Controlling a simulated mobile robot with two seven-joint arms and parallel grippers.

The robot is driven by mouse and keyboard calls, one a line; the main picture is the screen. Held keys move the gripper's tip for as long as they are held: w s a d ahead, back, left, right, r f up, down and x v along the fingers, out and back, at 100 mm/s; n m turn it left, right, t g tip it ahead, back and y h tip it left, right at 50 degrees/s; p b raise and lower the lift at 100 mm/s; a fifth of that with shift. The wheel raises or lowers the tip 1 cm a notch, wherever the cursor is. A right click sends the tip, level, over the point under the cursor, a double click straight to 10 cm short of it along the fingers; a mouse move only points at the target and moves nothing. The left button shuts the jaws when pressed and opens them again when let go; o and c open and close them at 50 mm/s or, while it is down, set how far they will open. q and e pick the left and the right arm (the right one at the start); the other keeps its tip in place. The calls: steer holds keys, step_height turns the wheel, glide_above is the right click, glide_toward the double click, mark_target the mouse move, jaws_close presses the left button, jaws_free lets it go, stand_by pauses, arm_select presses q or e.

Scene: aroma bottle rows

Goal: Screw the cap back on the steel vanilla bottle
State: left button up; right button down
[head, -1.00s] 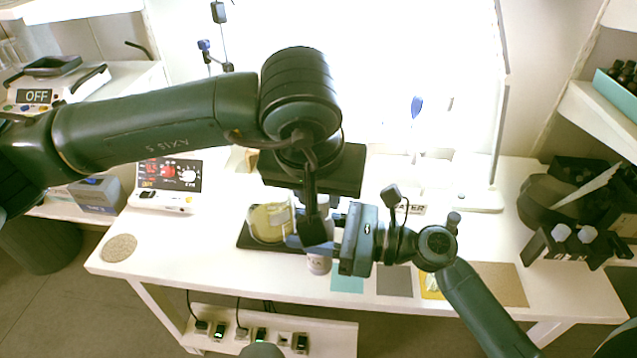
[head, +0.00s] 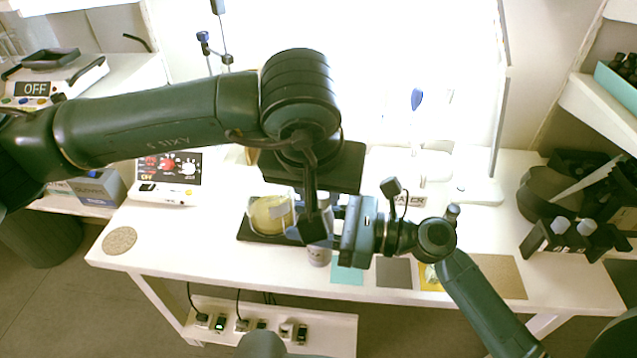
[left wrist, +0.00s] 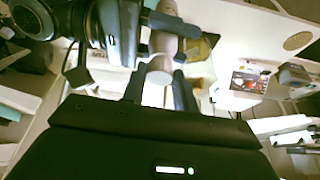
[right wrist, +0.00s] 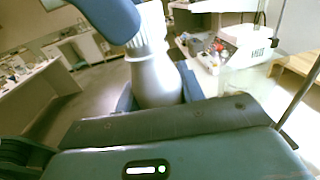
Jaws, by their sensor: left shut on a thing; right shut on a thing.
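The steel bottle (head: 319,257) stands mostly hidden behind my grippers, with only its lower part showing in the head view. My right gripper (head: 324,230) is shut on the bottle's body from the right. The bottle is large and silvery in the right wrist view (right wrist: 155,82). A pale ribbed piece (right wrist: 151,25), apparently the cap, is at its top. My left gripper (left wrist: 160,88) comes from above and is shut on the pale cap (left wrist: 160,70). The cap is in line with the bottle (left wrist: 166,22) and appears to meet it; the exact seating and thread are hidden.
A dark tray (head: 252,234) with a yellowish round container (head: 268,214) sits just left of the bottle. Coloured mats (head: 347,275) lie along the front edge. A display panel (head: 170,175) and a round cork mat (head: 120,241) are at left. A dark rack (head: 562,240) stands at right.

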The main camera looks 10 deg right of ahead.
arm_select(q)
steer(key=shift+f, duration=0.1)
steer(key=m, duration=0.2)
steer(key=m+g+h, duration=0.1)
steer(key=m, duration=0.2)
steer(key=shift+w+a+m+h, duration=0.2)
steer(key=shift+a+m+h, duration=0.15)
steer(key=shift+m+h, duration=0.05)
steer(key=m+g, duration=0.1)
steer(key=m, duration=0.1)
steer(key=m+h, duration=0.1)
steer(key=m, duration=0.1)
steer(key=shift+w+g, duration=0.15)
steer(key=shift+g, duration=0.25)
steer(key=o, duration=0.9)
steer(key=shift+o, duration=0.2)
steer(key=shift+r, duration=2.3)
steer(key=shift+c, duration=0.4)
